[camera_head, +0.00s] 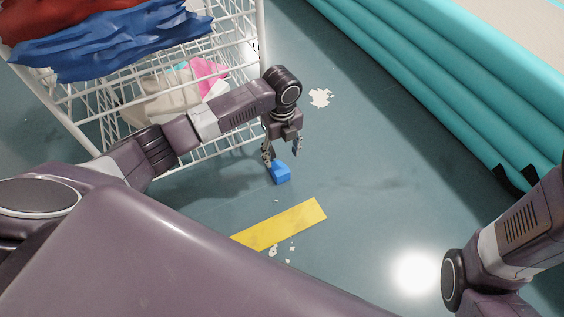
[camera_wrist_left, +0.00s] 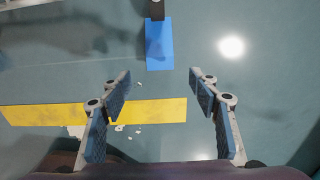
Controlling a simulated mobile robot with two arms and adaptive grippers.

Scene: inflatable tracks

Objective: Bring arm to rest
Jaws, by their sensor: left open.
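My left arm reaches in from the left across the front of the white wire rack. Its gripper (camera_head: 283,152) points down and is open, with nothing between its fingers. A small blue block-like object (camera_head: 279,174) shows just below the fingertips in the head view, apparently on the floor. In the left wrist view, the open left gripper (camera_wrist_left: 160,88) has a blue piece (camera_wrist_left: 160,50) beyond its fingertips, with a dark part at its top end. My right arm shows at the lower right of the head view; its gripper is out of the picture.
The white wire rack (camera_head: 105,132) holds red and blue cloths (camera_head: 135,40) on top and pale and pink items lower down. A teal inflatable wall (camera_head: 430,80) runs along the right. A yellow strip (camera_head: 282,224) and white scraps (camera_head: 320,97) lie on open floor.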

